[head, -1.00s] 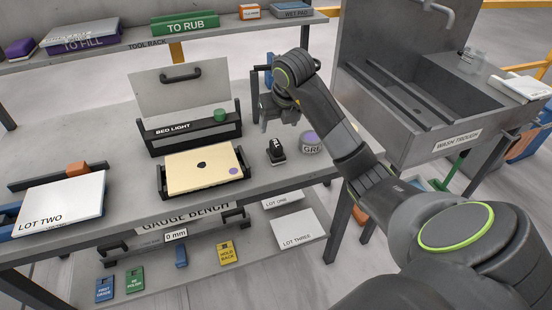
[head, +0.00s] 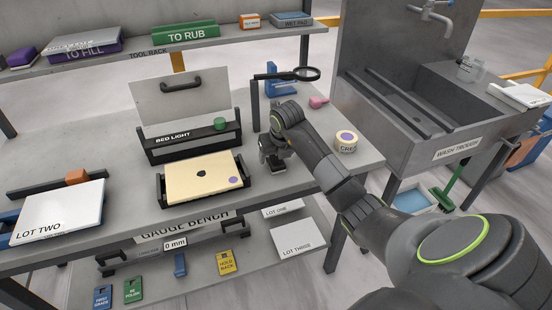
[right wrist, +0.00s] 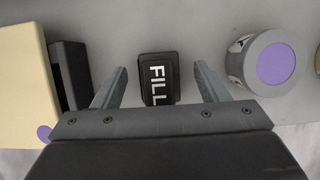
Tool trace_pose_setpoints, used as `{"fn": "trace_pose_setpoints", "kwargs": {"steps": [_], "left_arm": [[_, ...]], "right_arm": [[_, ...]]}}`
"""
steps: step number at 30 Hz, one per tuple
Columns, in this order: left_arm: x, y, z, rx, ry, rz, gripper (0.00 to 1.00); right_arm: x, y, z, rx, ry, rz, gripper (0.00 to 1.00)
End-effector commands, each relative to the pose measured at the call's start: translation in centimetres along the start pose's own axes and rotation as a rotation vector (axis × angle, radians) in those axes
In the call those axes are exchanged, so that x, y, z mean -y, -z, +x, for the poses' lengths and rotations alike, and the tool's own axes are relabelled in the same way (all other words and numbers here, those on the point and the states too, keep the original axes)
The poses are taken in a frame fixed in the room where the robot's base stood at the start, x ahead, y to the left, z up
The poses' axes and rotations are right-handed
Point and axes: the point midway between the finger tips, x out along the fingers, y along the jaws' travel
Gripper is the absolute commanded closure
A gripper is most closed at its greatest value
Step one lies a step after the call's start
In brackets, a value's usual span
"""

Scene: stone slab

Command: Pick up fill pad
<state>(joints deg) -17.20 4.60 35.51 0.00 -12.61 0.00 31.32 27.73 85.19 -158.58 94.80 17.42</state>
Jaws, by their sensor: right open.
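The fill pad (right wrist: 158,82) is a small black block with white FILL lettering on top. In the right wrist view it shows between the two open fingers of my right gripper (right wrist: 160,70), with a gap on each side. In the head view the pad (head: 276,164) sits on the grey bench, right of the cream slab, partly hidden by my right gripper (head: 270,151). That gripper is open and pointing down over it; I cannot tell the exact height of the fingertips. My left gripper is not in view.
The cream slab (head: 205,175) in its black holder is close on the left. A round tin with a purple top (head: 346,140) stands to the right. A magnifier (head: 300,74) on a post and a pink item (head: 318,102) are behind. The wash trough (head: 455,153) is farther right.

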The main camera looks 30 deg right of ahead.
Motion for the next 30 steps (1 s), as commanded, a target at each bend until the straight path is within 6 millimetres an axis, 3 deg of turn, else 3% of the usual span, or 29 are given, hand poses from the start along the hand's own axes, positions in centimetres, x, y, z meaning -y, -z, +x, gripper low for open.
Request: {"fn": "trace_pose_setpoints", "kwargs": {"steps": [4,12,24,30], "left_arm": [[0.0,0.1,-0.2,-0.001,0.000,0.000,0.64],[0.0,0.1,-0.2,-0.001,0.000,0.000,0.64],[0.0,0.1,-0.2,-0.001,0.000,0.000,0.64],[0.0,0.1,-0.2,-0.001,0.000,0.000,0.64]], "right_arm": [[-0.1,-0.1,1.3,0.000,-0.002,0.001,0.33],[-0.1,-0.1,1.6,0.003,-0.001,0.000,0.33],[-0.1,-0.1,1.6,0.002,-0.001,0.000,0.83],[-0.1,-0.1,1.5,0.003,-0.001,0.000,0.84]]}}
